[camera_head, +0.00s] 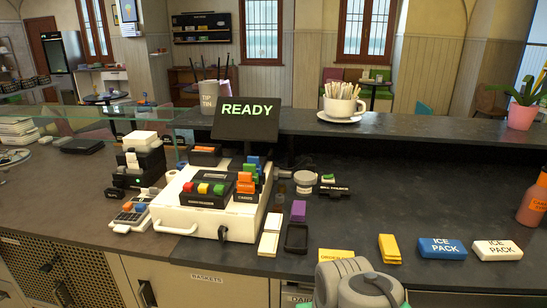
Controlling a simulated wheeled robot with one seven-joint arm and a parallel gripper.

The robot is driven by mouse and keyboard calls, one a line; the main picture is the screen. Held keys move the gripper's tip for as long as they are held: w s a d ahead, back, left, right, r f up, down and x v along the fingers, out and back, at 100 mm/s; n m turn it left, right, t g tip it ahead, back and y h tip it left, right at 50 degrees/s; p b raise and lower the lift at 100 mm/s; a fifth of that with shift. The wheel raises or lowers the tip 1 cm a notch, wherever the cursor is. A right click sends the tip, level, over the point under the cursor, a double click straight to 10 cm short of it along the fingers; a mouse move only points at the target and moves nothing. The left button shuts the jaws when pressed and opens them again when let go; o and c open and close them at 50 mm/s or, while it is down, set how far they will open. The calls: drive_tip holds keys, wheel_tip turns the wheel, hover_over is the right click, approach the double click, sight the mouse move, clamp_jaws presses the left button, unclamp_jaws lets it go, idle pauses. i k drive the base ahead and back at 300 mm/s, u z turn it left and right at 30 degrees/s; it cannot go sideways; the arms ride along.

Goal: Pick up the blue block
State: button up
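A blue block labelled "ICE PACK" (443,248) lies flat on the dark counter at the right, apart from its neighbours. A smaller blue piece (254,163) shows among coloured pieces at the back of the white box at centre left. I cannot tell which of these the task means. A grey rounded part of my arm (350,285) rises at the bottom edge, left of and nearer than the ice pack. My gripper's fingers do not show.
A white ice pack (497,250) lies right of the blue one, a yellow block (390,248) left. An orange bottle (534,198) stands at the right edge. A white box (208,214) holds coloured blocks. The dark counter behind the ice packs is clear.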

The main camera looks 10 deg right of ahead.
sight(428, 248)
drive_tip(key=z, duration=1.35)
drive_tip(key=k, duration=0.65)
drive_tip(key=u, duration=0.75)
drive_tip(key=i, duration=0.65)
drive_tip(key=u, duration=0.9)
drive_tip(key=i, duration=0.3)
drive_tip(key=u, duration=0.05)
